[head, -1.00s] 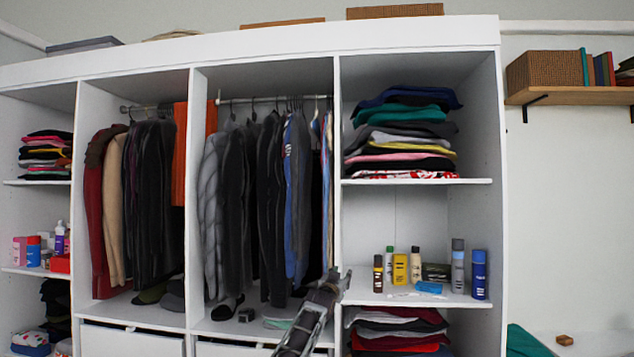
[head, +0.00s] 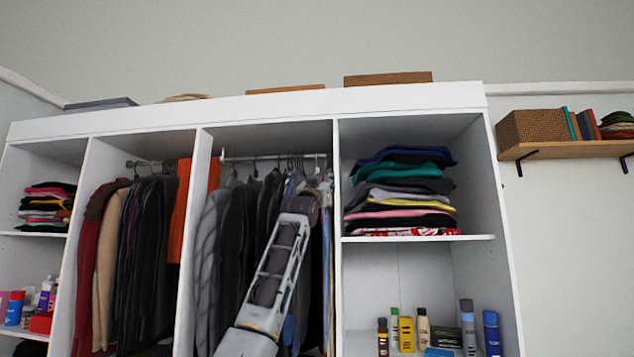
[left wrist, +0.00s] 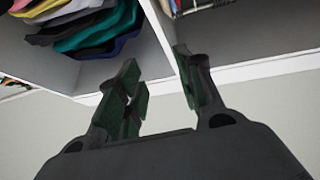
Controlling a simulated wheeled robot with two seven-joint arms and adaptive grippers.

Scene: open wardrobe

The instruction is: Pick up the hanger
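Several dark hangers (head: 254,167) hang on the metal rail (head: 240,158) in the wardrobe's middle hanging bay, most of them with clothes on. My left gripper (head: 318,182) is raised in front of the right end of this rail, near the divider. In the left wrist view my left gripper (left wrist: 162,88) has its two dark fingers spread apart with nothing between them. My left arm hides part of the blue and dark clothes. I cannot tell whether the fingertips touch any hanger. My right gripper is not in view.
Folded clothes (head: 402,195) are stacked on the shelf right of the divider; they also show in the left wrist view (left wrist: 85,28). Bottles (head: 407,333) stand on the shelf below. An orange garment (head: 181,205) hangs in the left bay. A wall shelf (head: 566,150) is at the right.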

